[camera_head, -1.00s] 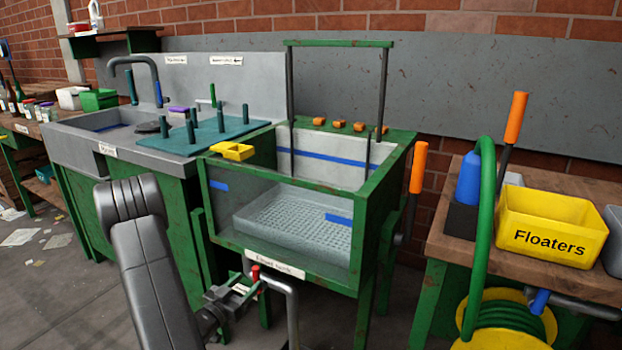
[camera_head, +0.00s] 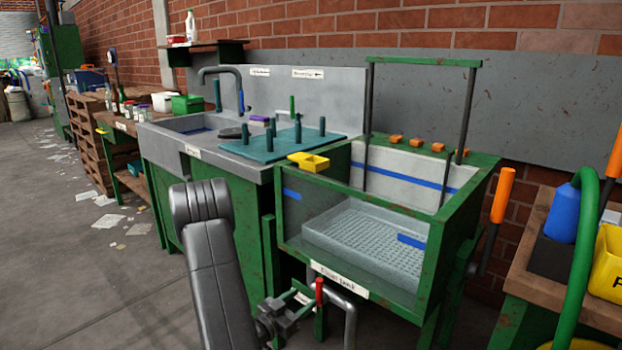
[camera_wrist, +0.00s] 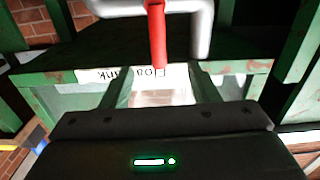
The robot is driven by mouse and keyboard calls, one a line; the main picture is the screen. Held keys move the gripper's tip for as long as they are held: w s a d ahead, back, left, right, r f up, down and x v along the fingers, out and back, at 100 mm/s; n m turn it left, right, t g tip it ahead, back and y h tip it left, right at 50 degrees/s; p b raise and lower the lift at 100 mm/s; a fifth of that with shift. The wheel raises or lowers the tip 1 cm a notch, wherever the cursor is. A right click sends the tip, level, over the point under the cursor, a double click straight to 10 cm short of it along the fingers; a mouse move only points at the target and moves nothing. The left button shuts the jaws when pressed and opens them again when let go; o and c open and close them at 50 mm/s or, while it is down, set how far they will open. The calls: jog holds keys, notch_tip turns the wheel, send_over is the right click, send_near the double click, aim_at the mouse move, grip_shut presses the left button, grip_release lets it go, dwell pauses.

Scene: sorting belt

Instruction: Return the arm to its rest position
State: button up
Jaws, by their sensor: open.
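My arm (camera_head: 215,265) is bent in front of the workbenches, with its elbow raised. My gripper (camera_head: 300,297) is low in front of the float tank (camera_head: 420,305), near a red-handled valve (camera_head: 319,291) on a grey pipe. In the wrist view my gripper (camera_wrist: 160,88) has its two fingers apart, with no object held between them. The red handle (camera_wrist: 157,35) hangs in front of the tank's label (camera_wrist: 105,75) and hides part of it. Whether a finger touches the handle or pipe cannot be told.
The tank's green frame and grey pipe (camera_head: 345,310) are close to my gripper. A sink bench (camera_head: 250,175) stands to the left of the tank, and a wooden table (camera_head: 530,280) with a yellow bin (camera_head: 608,265) to the right. Floor (camera_head: 100,280) at left is mostly clear, with scattered papers.

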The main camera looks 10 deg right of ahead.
aim_at(319, 291)
jog(key=p+x, duration=0.1)
jog(key=x, duration=0.5)
jog(key=shift+w+d+r, duration=0.1)
jog(key=shift+w+d, duration=0.05)
jog(key=shift+d, duration=0.2)
jog(key=shift+d+f+m+b, duration=0.1)
jog(key=shift+f+m+b, duration=0.2)
jog(key=shift+b, duration=0.15)
jog(key=shift+s+d+r+m+b, duration=0.1)
jog(key=shift+s+m+b, duration=0.15)
jog(key=shift+m, duration=0.2)
jog(key=shift+s+d+m+b, duration=0.2)
jog(key=shift+m+b, duration=0.1)
jog(key=shift+m, duration=0.15)
jog(key=shift+a+r, duration=0.1)
